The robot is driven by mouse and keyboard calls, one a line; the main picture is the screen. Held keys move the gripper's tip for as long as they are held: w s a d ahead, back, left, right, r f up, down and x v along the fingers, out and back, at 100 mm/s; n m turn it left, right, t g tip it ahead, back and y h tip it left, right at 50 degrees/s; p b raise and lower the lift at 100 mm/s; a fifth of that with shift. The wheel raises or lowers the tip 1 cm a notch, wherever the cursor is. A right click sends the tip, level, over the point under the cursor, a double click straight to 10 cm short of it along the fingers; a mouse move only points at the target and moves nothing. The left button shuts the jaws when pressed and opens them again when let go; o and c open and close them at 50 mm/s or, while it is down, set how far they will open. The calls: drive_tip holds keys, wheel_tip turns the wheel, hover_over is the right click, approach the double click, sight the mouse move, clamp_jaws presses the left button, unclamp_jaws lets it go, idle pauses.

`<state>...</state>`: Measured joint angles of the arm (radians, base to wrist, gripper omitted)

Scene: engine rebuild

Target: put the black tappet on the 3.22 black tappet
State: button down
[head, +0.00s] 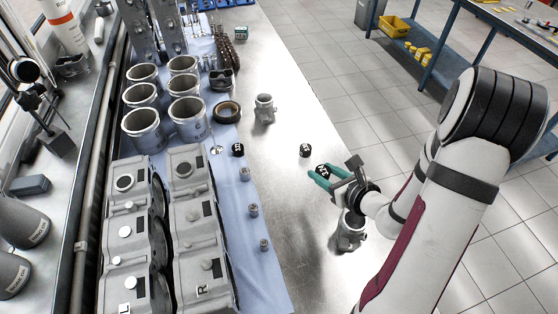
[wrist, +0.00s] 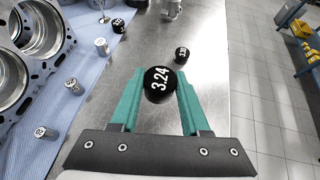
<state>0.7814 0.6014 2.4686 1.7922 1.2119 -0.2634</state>
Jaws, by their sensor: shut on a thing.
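My gripper (head: 322,178) is shut on a black tappet (wrist: 159,85), which is marked 3.24 in the wrist view. The green fingers hold it from both sides, above the steel bench. A second black tappet (head: 305,150) stands on the bare steel just beyond my gripper, apart from the held one. It also shows in the wrist view (wrist: 182,55), with a small white mark too small to read surely. A third black tappet (head: 238,150) stands on the blue cloth, further left; it shows in the wrist view (wrist: 118,26). Its mark is hard to read.
Several small silver tappets (head: 253,210) stand along the blue cloth (head: 262,268). Grey cylinder heads (head: 185,215) and cylinder liners (head: 190,120) fill the left. A grey metal part (head: 264,108) stands on the bench beyond; another (head: 350,233) is below my wrist. Bare steel surrounds the second tappet.

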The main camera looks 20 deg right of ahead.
drive_tip(key=w+a+r+n+y, duration=0.2)
drive_tip(key=w+a+n+y, duration=0.1)
drive_tip(key=w, duration=0.8)
drive_tip(key=n+g, duration=0.1)
drive_tip(key=g, duration=0.1)
hover_over(239, 148)
drive_tip(key=shift+y, duration=0.3)
drive_tip(key=f, duration=0.5)
drive_tip(key=shift+s+d+f, duration=0.15)
drive_tip(key=shift+d, duration=0.15)
drive_tip(key=f, duration=0.4)
drive_tip(key=shift+a, duration=0.35)
drive_tip(key=shift+f, duration=0.2)
drive_tip(key=shift+c, duration=1.9)
unclamp_jaws()
drive_tip(key=shift+f, duration=0.15)
